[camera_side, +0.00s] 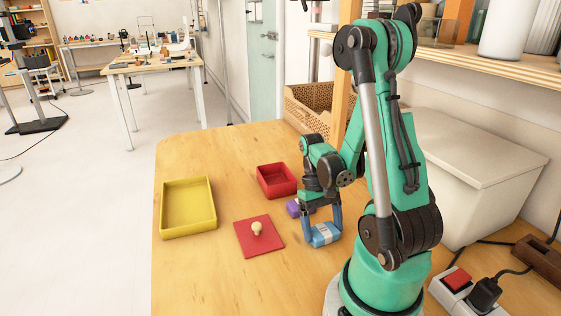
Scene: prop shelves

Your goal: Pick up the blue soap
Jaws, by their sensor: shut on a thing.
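The blue soap (325,236), a small light blue block with a pale label, is low over the wooden table beside my base. My gripper (322,232) points down, and its blue fingers are shut on the blue soap, one on each side. I cannot tell whether the soap touches the table. The soap is partly hidden by the fingers.
A purple object (294,207) lies just behind my gripper, partly hidden. A red box (277,192) is behind it. The front table area is clear.

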